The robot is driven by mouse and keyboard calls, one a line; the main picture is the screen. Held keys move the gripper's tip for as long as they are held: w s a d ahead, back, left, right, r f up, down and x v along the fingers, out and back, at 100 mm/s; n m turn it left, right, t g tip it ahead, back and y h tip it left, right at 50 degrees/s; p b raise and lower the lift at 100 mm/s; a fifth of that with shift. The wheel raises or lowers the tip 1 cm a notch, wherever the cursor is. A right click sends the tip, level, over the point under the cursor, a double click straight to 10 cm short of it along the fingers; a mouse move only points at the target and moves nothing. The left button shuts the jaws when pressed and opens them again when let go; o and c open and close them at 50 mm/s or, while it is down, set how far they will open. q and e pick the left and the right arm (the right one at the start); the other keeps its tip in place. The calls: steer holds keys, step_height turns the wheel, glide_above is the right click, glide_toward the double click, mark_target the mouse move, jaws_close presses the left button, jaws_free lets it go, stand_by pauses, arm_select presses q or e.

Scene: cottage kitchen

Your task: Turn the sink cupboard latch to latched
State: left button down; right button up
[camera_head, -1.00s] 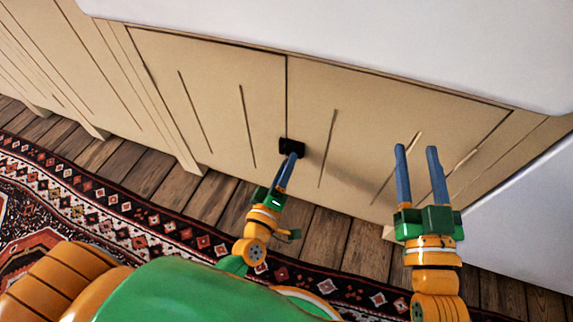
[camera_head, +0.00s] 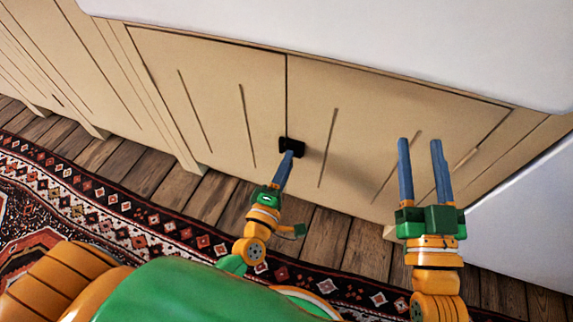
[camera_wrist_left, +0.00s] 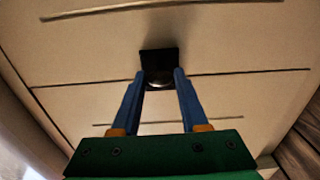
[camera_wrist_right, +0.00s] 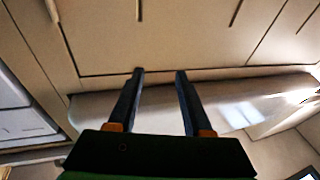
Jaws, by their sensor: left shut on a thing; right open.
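The sink cupboard latch (camera_head: 292,147) is a small dark block at the seam between two cream cupboard doors (camera_head: 225,90). In the left wrist view the latch (camera_wrist_left: 158,62) shows a dark square plate with a rounded knob low on it. My left gripper (camera_head: 290,156) is shut on the latch knob, and its fingertips (camera_wrist_left: 159,74) sit on either side of it. The fingers hide part of the latch in the head view. My right gripper (camera_head: 420,142) is open and empty in front of the right door, and its fingers (camera_wrist_right: 160,72) are apart in the right wrist view.
The white sink (camera_head: 400,40) overhangs the doors. A white panel (camera_head: 525,220) stands at the right. Wooden floor (camera_head: 325,235) and a patterned rug (camera_head: 130,220) lie below. Clear space lies between my two grippers.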

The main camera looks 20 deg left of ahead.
arm_select(q)
steer(key=shift+c, duration=2.1)
jaws_free()
steer(key=s+p, duration=0.1)
steer(key=s, duration=0.6)
arm_select(e)
step_height(320, 180, down, 8)
steer(key=d+g+h, duration=0.1)
steer(key=g, duration=0.3)
steer(key=shift+g+h, duration=0.3)
steer(key=shift+h, duration=0.1)
arm_select(q)
steer(key=shift+a, duration=0.15)
